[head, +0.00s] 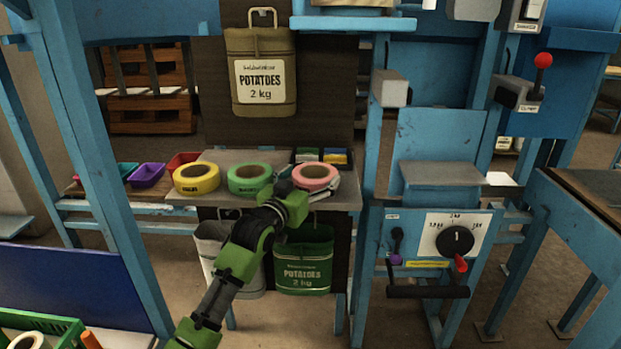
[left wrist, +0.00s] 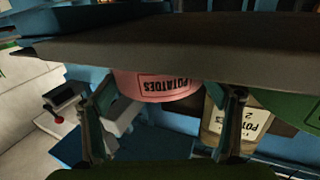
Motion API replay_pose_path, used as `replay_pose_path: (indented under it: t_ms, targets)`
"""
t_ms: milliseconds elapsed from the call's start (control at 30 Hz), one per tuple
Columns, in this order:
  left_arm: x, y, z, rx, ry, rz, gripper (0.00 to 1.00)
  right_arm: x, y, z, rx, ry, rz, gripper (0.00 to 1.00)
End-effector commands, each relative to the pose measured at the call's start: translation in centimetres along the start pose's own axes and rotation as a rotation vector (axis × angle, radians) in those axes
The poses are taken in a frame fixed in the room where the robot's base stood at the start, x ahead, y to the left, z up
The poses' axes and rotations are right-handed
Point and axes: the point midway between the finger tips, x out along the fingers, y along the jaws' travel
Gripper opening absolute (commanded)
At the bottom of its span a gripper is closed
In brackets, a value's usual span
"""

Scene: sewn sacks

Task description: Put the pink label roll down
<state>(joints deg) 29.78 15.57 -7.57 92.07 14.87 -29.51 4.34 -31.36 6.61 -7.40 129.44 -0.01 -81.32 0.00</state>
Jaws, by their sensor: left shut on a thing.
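The pink label roll (head: 316,172) is at the right end of the row of rolls on the grey shelf (head: 345,201). My left gripper (head: 317,192) reaches it from the front and is shut on it. In the left wrist view the roll (left wrist: 155,86), printed POTATOES, sits between the two fingers of my left gripper (left wrist: 165,92). The roll lies flat at shelf level; I cannot tell whether its underside touches the shelf. My right gripper is not in view.
A green roll (head: 249,180) and a yellow roll (head: 196,178) stand to the left on the shelf. A green potato sack (head: 303,266) hangs below; an olive sack (head: 262,75) hangs above. A blue machine with a black dial (head: 455,241) stands to the right.

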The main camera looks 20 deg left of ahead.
Motion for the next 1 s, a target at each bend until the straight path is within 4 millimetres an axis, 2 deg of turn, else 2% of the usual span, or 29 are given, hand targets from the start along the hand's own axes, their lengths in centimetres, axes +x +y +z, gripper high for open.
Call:
replay_pose_path:
  t_ms: [67, 100, 167, 567, 633, 700, 767, 1000]
  targets:
    - [0.0, 0.0, 0.1, 0.0, 0.002, 0.0, 0.55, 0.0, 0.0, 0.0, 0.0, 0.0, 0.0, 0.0]
    - [0.0, 0.0, 0.2, 0.0, -0.001, 0.0, 0.84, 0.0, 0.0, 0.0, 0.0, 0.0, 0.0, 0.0]
    - [0.0, 0.0, 0.2, 0.0, 0.0, 0.0, 0.99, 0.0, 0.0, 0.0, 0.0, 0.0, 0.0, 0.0]
    - [0.0, 0.0, -0.1, 0.0, 0.001, 0.0, 0.99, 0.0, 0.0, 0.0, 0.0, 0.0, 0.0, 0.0]
    - [-0.6, 0.0, -0.1, 0.0, 0.0, 0.0, 0.99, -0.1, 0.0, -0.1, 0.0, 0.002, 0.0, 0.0]
    - [-1.5, 0.0, 0.0, 0.001, -0.001, 0.0, 0.99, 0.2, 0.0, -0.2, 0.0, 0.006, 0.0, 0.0]
    - [-2.5, 0.0, 0.0, 0.002, -0.002, 0.0, 0.99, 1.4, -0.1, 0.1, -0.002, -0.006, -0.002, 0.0]
    - [-7.6, 0.0, 0.0, 0.002, -0.002, 0.0, 0.99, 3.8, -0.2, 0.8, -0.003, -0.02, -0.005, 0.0]
